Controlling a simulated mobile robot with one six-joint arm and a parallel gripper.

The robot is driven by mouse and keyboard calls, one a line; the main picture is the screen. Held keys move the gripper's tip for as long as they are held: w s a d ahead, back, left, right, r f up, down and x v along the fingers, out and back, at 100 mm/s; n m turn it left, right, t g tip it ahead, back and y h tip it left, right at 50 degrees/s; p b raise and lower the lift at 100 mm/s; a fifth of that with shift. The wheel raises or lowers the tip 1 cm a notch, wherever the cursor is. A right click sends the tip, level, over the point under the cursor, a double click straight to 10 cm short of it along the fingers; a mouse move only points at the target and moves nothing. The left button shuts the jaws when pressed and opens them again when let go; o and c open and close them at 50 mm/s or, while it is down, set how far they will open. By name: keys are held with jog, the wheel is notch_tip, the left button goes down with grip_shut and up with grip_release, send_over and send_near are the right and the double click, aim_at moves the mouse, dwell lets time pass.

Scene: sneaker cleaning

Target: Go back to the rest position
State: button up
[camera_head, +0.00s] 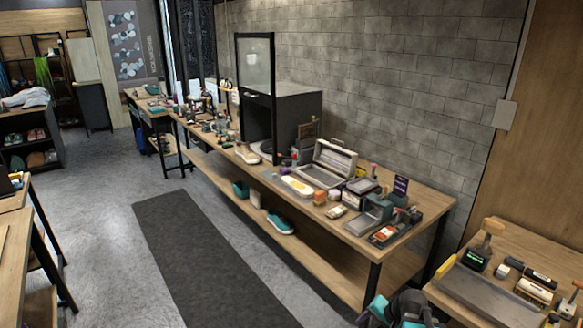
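My gripper and arm are not in view in the head camera picture, so their pose and what they may hold cannot be seen. A long wooden workbench (427,200) runs along the grey brick wall. On it are a dark box-shaped cabinet (298,110) with its glass-panelled door raised, an open grey case (330,165) and several small bottles and tools. A teal sneaker (280,224) lies on the bench's lower shelf. A light sneaker (247,154) sits on the bench top near the cabinet.
A dark floor mat (195,250) lies in the clear aisle. A second table (450,302) with a grey tray and tools stands at the right front. A dark and teal bag (405,308) is beside it. Another table's edge (22,215) is at left.

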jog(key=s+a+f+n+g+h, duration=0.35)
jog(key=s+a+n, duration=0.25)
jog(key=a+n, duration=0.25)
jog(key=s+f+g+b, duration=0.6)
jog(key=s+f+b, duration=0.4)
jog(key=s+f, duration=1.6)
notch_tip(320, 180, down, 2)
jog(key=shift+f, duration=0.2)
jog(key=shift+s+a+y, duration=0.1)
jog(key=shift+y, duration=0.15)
